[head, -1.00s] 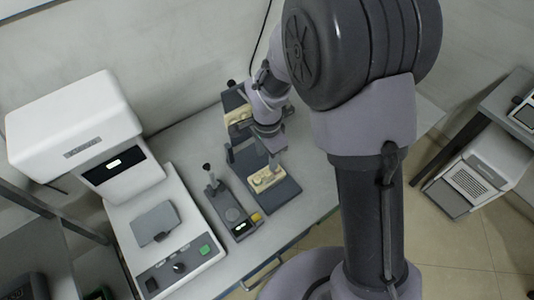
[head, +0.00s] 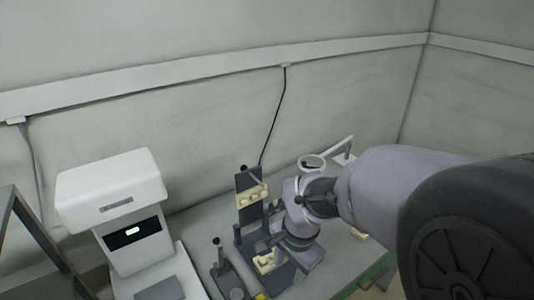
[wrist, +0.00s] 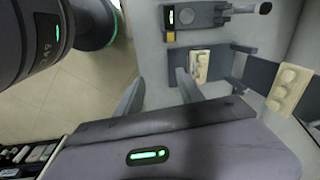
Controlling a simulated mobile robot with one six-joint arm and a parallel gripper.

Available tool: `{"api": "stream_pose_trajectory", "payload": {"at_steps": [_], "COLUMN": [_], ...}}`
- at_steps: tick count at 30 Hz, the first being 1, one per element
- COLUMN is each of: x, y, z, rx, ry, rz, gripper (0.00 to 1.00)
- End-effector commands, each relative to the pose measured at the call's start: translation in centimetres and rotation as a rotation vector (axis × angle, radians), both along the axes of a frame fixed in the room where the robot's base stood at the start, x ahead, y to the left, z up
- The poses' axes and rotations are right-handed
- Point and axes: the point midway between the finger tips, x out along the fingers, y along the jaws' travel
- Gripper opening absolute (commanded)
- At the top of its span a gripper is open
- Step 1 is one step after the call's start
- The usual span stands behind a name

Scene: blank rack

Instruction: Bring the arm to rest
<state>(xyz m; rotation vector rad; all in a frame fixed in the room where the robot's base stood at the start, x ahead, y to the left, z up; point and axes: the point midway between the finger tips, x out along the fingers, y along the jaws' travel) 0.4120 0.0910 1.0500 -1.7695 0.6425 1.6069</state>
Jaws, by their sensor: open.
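My arm reaches in from the right in the head view, its lavender wrist bent down over the bench beside the dark rack (head: 248,218). My gripper (wrist: 160,90) shows in the wrist view with its two grey fingers apart and nothing between them. A cream blank (head: 250,197) sits on the upright part of the rack, and another cream blank (head: 266,262) sits low on its base. In the wrist view one cream blank (wrist: 199,67) is just right of the fingers, apart from them, and another (wrist: 290,90) is at the right edge.
A white machine (head: 110,195) stands left of the rack. A small dark fixture (head: 228,278) is between them. A ring-shaped magnifier lamp (head: 312,162) stands behind my wrist. A wall with a cable (head: 275,115) closes off the back. Open floor (wrist: 105,90) shows left of the fingers.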

Motion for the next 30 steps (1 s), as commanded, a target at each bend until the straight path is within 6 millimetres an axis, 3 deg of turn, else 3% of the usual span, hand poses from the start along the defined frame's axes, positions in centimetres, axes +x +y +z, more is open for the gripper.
{"api": "stream_pose_trajectory", "payload": {"at_steps": [5, 9, 12, 15, 19, 30], "x": [-3.5, -8.2, -11.8, -13.9, -14.7, -14.7], "y": [-2.2, -4.0, -4.8, -5.0, -5.1, -5.1], "z": [4.9, 8.2, 9.3, 9.6, 9.8, 9.9], "rx": [0.019, 0.013, -0.009, -0.031, -0.042, -0.042], "ry": [-0.118, -0.249, -0.346, -0.404, -0.428, -0.428], "rz": [0.109, 0.235, 0.331, 0.396, 0.426, 0.426], "gripper": [0.45, 0.45, 0.45, 0.45, 0.45, 0.45]}}
